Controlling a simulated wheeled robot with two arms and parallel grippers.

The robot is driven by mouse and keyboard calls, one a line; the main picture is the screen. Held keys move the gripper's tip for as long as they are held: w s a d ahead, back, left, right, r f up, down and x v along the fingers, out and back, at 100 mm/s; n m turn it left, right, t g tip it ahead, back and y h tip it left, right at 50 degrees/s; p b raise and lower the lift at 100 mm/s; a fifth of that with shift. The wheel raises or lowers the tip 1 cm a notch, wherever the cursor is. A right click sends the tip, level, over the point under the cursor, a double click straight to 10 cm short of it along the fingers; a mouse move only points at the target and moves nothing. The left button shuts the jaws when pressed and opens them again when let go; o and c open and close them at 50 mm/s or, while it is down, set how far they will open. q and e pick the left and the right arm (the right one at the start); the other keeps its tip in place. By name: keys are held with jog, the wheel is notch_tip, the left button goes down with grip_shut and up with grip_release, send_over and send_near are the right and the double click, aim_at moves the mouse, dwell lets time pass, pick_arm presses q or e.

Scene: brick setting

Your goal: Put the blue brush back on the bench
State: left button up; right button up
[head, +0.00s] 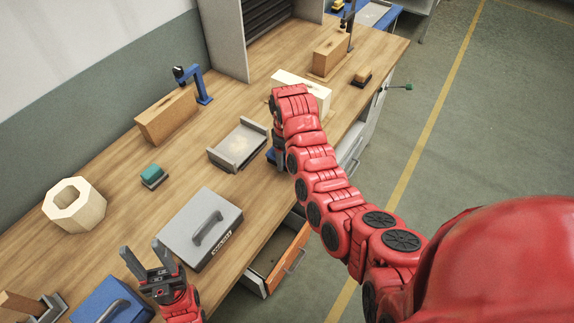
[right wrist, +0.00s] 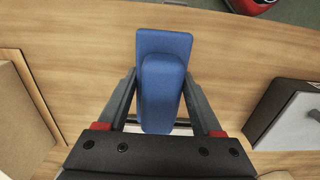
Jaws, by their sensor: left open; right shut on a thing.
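The blue brush (right wrist: 162,90) sits between the fingers of my right gripper (right wrist: 159,80) in the right wrist view, with bench wood behind it. In the head view only a small blue part (head: 270,155) shows beside my right gripper (head: 279,148), which my right arm partly hides. The right gripper is shut on the brush over the wooden bench (head: 185,143); I cannot tell whether the brush touches the bench. My left gripper (head: 150,262) is open and empty, over the near left of the bench by the grey case.
A grey tray (head: 229,158) lies just left of the right gripper, a cream block (head: 314,91) beyond it. A grey case (head: 188,232), blue case (head: 106,299), teal-topped block (head: 153,174) and cream octagonal ring (head: 88,213) stand left. An open drawer (head: 272,266) juts out from the front edge.

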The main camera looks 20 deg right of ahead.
jog(key=shift+w+d, duration=0.3)
jog(key=shift+w, duration=0.1)
notch_tip(320, 180, down, 2)
jog(key=shift+f+p, duration=0.2)
jog(key=shift+p, duration=0.85)
jog(key=shift+s+f, duration=0.1)
jog(key=shift+f, duration=0.45)
jog(key=shift+f, duration=0.1)
jog(key=o, duration=1.5)
jog(key=shift+c, duration=0.2)
